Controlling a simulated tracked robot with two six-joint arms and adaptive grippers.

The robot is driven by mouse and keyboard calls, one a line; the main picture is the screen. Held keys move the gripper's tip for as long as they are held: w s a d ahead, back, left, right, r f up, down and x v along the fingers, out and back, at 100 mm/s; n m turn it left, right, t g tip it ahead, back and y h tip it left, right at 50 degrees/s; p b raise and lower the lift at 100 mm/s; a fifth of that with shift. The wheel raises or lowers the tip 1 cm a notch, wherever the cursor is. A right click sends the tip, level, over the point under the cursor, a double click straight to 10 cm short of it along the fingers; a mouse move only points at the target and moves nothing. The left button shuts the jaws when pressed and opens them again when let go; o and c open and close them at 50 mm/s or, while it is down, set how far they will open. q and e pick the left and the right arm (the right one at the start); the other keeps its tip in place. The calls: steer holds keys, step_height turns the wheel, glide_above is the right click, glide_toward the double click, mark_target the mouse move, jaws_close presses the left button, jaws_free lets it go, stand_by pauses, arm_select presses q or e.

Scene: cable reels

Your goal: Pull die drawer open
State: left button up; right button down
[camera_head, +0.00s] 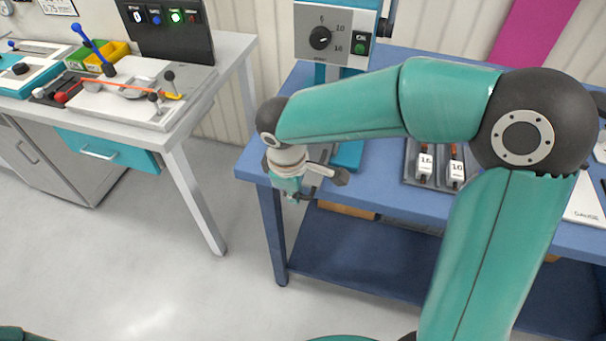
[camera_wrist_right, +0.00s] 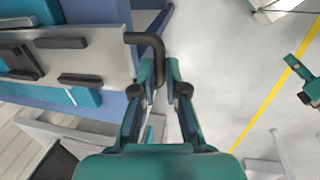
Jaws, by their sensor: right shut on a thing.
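My right gripper (camera_head: 290,192) is at the front left edge of the blue bench, below the machine, partly hidden by my own wrist. In the right wrist view my right gripper (camera_wrist_right: 166,80) has its fingertips closed around the end of a dark bent handle (camera_wrist_right: 148,42). The handle joins a pale metal piece (camera_wrist_right: 105,62) with dark slots, which looks like the die drawer. In the head view the pale piece (camera_head: 320,169) shows only partly beside my gripper, so how far it stands out is hard to tell. My left gripper is not in view.
The machine (camera_head: 318,52) with a dial stands on the blue bench (camera_head: 390,192). White weight-like blocks (camera_head: 426,166) sit in a tray to the right. A grey bench (camera_head: 225,60) with a teal drawer (camera_head: 75,146) stands left. The floor (camera_head: 150,270) between and before the benches is clear.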

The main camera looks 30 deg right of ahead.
steer(key=shift+s+a, duration=0.25)
steer(key=shift+a, duration=0.15)
steer(key=c, duration=1.2)
jaws_free()
step_height(320, 180, up, 12)
steer(key=s+a, duration=0.1)
steer(key=shift+s+a, duration=0.25)
steer(key=shift+a, duration=0.1)
steer(key=shift+f, duration=0.2)
